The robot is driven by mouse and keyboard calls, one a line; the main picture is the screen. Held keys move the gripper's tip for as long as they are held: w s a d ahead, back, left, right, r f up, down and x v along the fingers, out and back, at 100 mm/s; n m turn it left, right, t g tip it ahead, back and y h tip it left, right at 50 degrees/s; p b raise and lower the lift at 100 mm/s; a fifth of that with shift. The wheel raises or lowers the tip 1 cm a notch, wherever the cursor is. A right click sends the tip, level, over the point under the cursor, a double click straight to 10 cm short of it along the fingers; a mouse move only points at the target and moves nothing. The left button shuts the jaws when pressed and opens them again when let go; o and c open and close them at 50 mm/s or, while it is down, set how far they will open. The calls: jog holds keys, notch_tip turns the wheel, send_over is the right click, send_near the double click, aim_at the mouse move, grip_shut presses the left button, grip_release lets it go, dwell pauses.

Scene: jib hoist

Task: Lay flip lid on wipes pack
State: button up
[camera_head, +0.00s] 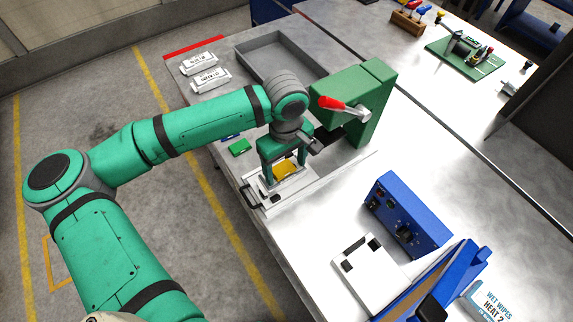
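My gripper (285,172) points down at the near left part of the bench, its two green fingers set apart. Between and just below the fingers is a small yellow-orange piece (286,168) with white around it. I cannot tell whether this is the flip lid or part of the wipes pack, nor whether the fingers touch it. It is over a white, flat fixture (268,203) with a dark handle at its left edge.
A green press (366,108) with a red-tipped lever (340,104) stands close right of my gripper. A grey tray (277,58) is behind. A blue control box (407,215) and white plate (369,272) are at the front right. A green block (240,147) is left.

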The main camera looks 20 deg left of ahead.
jog(key=shift+a, duration=0.15)
notch_tip(320, 180, up, 11)
dwell(0.6)
jog(key=shift+f, duration=0.15)
